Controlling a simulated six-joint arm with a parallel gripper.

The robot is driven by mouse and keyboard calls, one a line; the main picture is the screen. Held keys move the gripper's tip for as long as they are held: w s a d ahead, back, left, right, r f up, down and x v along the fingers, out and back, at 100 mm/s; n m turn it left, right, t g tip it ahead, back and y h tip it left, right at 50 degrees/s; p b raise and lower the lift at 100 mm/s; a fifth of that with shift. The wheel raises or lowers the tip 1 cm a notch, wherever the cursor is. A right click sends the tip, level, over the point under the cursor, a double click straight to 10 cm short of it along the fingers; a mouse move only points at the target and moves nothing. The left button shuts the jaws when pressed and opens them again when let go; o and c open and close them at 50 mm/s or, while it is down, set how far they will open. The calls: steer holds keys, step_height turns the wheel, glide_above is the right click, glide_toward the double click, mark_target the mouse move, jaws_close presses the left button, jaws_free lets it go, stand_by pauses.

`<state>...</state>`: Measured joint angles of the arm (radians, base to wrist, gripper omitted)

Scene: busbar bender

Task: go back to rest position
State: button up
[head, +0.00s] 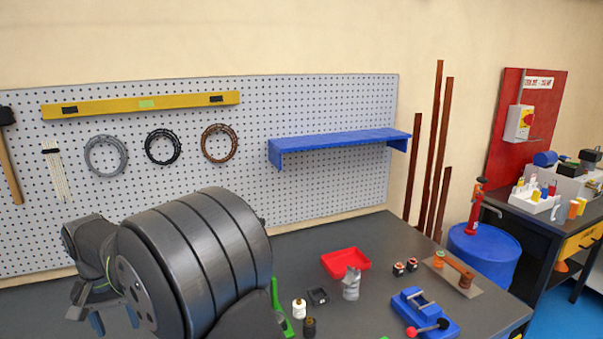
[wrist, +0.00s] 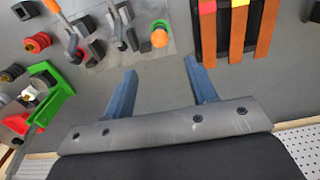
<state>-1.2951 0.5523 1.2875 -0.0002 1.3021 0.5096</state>
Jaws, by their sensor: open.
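My gripper shows at the lower left of the head view (head: 114,319), beside the large dark body of my arm. In the wrist view its two blue fingers stand wide apart with only bare grey bench between them, so my gripper (wrist: 160,80) is open and empty. The dark workbench (head: 345,230) lies under and to the right of my arm. My arm hides the bench's left and middle parts in the head view.
The bench holds a red tray (head: 346,262), a blue bending tool (head: 425,312) and small parts. Copper-coloured bars (wrist: 237,35) lie beyond the fingers in the wrist view, with a green holder (wrist: 50,95) at left. A pegboard (head: 330,105) with a blue shelf (head: 340,140) stands behind.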

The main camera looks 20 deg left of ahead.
step_height(320, 180, up, 6)
steer(key=f, duration=0.1)
step_height(320, 180, down, 17)
step_height(320, 180, up, 7)
steer(key=shift+f, duration=0.1)
steer(key=shift+r, duration=0.8)
